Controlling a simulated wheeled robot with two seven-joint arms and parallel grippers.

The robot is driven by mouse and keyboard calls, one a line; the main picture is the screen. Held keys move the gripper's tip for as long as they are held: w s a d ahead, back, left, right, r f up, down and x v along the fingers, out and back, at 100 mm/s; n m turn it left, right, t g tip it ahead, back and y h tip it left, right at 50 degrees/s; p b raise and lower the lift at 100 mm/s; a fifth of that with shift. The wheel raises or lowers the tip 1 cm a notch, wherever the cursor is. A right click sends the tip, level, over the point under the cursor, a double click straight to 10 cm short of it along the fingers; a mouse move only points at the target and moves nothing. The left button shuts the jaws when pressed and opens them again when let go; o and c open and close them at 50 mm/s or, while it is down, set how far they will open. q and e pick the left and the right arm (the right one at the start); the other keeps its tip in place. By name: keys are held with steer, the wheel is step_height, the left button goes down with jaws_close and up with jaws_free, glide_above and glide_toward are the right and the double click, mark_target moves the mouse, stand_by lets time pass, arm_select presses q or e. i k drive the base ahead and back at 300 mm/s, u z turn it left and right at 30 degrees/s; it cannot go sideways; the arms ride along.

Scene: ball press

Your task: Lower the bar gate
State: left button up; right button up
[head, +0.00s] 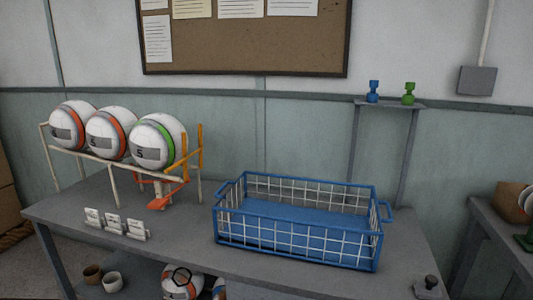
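A pale rack (113,178) stands at the left of the table and holds three white balls in a row. The left ball (70,125) and the middle ball (110,133) have orange-red bands; the right ball (156,141) has a green band. The yellow-orange bar gate (201,147) stands upright at the rack's right end, beside the green-banded ball. An orange-red lever-like part (169,197) shows below it. I cannot tell how these parts connect. Neither of my grippers is in view.
A blue wire basket (297,253) sits on the grey table (185,245), right of the rack, and looks empty. Several small white cards (114,224) stand at the front left. Cups and another ball (180,283) are below. A small shelf (390,104) stands behind.

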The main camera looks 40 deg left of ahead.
mark_target(184, 159)
steer(key=z, duration=0.6)
steer(key=k, duration=1.05)
steer(key=u, duration=1.95)
steer(key=i, duration=0.5)
steer(key=z, duration=0.1)
steer(key=k, duration=0.5)
steer(key=u, duration=0.95)
steer(key=i, duration=1)
steer(key=u, duration=0.15)
